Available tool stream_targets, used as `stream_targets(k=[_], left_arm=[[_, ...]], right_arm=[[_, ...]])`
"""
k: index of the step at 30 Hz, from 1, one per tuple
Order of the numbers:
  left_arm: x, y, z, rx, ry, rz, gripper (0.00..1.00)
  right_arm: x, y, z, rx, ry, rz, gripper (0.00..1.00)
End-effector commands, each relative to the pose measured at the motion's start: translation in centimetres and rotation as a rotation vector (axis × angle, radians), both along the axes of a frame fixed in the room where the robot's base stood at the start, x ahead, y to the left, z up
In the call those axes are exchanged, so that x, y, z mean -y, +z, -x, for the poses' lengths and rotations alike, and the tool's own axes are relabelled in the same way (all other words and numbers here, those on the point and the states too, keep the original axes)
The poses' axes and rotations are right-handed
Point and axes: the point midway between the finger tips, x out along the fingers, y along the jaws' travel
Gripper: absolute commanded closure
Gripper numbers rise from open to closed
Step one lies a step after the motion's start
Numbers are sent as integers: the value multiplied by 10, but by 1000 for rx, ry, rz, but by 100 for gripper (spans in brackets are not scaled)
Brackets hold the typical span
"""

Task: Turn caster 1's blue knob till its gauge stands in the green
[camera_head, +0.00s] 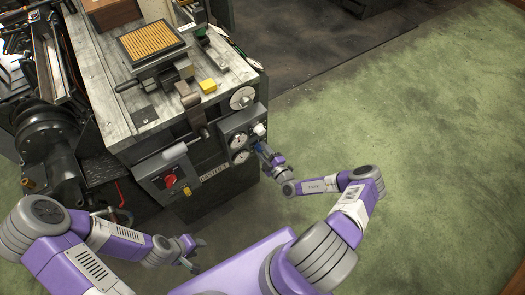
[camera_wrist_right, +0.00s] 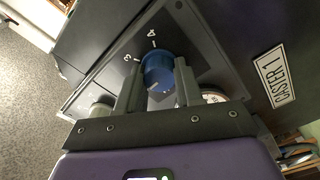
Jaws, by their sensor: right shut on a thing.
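The blue knob (camera_wrist_right: 157,72) sits on the dark front panel of caster 1, with white tick marks and numerals around it. My right gripper (camera_wrist_right: 158,82) has one finger on each side of the knob and is shut on it. In the head view the right gripper (camera_head: 264,150) is at the panel's lower right and largely hides the knob. Two round white dials, an upper (camera_head: 239,140) and a lower (camera_head: 240,157), are left of it; their needles and colours are too small to read. My left gripper (camera_head: 198,256) is open and empty, low and away from the machine.
A "CASTER 1" plate (camera_head: 214,172) is on the machine's front. A white knob (camera_head: 260,129) is close above my right gripper. A box with a red switch (camera_head: 171,180) is at the left. The green floor (camera_head: 420,150) to the right is clear.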

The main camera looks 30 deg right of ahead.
Motion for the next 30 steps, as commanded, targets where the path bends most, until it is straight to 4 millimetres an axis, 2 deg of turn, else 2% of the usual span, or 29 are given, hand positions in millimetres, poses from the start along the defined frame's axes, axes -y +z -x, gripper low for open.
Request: stream_targets(k=[10, 25, 26, 30], left_arm=[[0, -2, 0, 0, 0, 0, 61], [0, -2, 0, 0, 0, 0, 61], [0, -2, 0, 0, 0, 0, 61], [0, -2, 0, 0, 0, 0, 61]], right_arm=[[-2, -1, 1, -12, 4, -124, 95], [-2, -1, 1, -13, 4, -140, 95], [-2, -1, 1, -13, 4, -140, 62], [-1, 0, 1, -12, 3, -139, 40]])
